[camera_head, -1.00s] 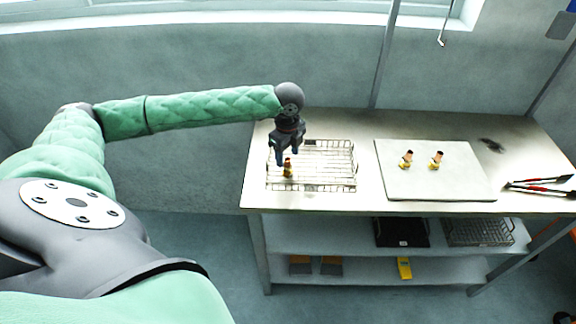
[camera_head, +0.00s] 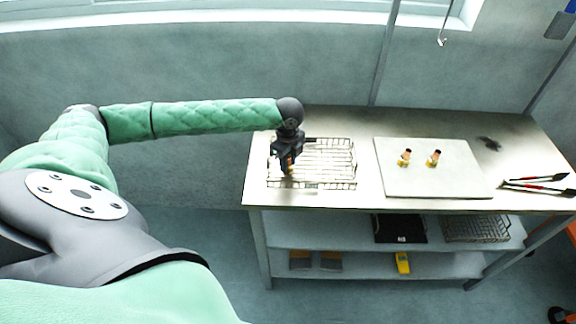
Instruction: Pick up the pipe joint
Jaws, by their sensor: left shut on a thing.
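My left gripper (camera_head: 287,165) points down over the left part of the wire mesh basket (camera_head: 335,185) on the table. It is shut on a small yellow and orange pipe joint (camera_head: 291,170), which its fingers mostly hide. I cannot tell whether the joint touches the basket floor. Two more brass-coloured pipe joints, a left one (camera_head: 404,158) and a right one (camera_head: 434,159), stand apart on the pale square board (camera_head: 455,183) to the right. My right gripper is not in view.
Red-handled tongs (camera_head: 538,187) lie at the table's right end, and a dark item (camera_head: 490,143) lies behind the board. The lower shelves hold a black tray (camera_head: 400,229), a wire basket (camera_head: 476,229) and a yellow tool (camera_head: 402,263). A wall stands behind the table.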

